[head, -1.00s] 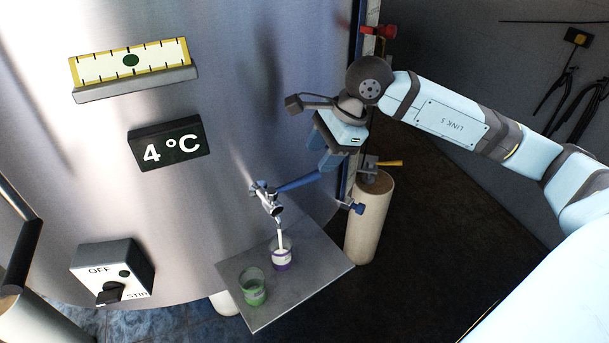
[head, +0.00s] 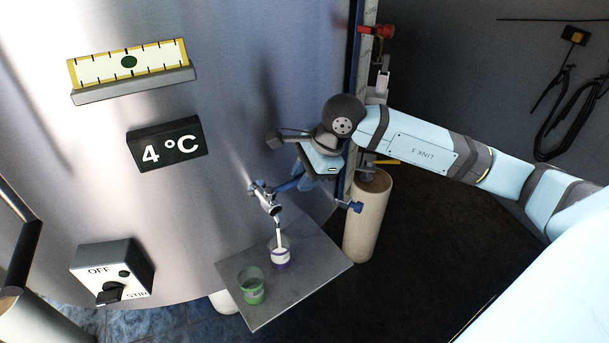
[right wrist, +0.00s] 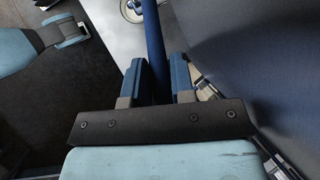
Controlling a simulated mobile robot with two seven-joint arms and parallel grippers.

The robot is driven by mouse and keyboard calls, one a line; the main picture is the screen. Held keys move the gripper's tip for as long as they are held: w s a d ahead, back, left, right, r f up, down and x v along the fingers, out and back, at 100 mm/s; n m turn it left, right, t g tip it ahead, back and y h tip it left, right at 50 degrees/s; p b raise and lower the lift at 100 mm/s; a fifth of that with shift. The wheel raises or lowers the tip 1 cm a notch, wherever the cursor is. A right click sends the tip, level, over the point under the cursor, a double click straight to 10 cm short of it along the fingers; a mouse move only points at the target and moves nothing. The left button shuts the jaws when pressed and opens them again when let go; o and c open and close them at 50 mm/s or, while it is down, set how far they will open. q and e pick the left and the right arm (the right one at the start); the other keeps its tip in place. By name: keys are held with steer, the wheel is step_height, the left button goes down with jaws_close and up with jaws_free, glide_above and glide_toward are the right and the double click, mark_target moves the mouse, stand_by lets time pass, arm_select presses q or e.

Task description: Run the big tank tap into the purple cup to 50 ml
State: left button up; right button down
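The tap (head: 266,197) sticks out of the big steel tank low on its wall, with a blue lever (head: 284,187) pointing right. A white stream runs from its spout into the purple cup (head: 281,258), a clear cup with a purple band that stands upright below and holds some white liquid. The exact level is too small to read. My right gripper (head: 303,182) is at the lever's outer end. In the right wrist view the blue lever (right wrist: 154,40) passes between its two close-set fingers (right wrist: 160,82). My left gripper is out of view.
A green cup (head: 251,288) stands on the grey metal shelf (head: 320,262), front left of the purple cup. A pale cylinder (head: 368,225) stands right of the shelf. A switch box (head: 112,268) and a 4 °C display (head: 167,143) are on the tank. Dark floor is clear at right.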

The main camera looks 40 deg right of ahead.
steer(key=shift+w+d+f+n+b, duration=0.2)
steer(key=shift+w+n+b, duration=0.35)
steer(key=shift+b, duration=0.4)
steer(key=shift+w+a+r+n+g+y+b, duration=0.15)
steer(key=shift+w+n+g+b, duration=0.15)
steer(key=shift+n, duration=0.25)
steer(key=shift+w+d+r+n+g+y+b, duration=0.1)
steer(key=shift+w+n+g+y+b, duration=0.05)
steer(key=shift+n+g+b, duration=0.3)
steer(key=c, duration=1)
jaws_free()
steer(key=shift+o, duration=0.2)
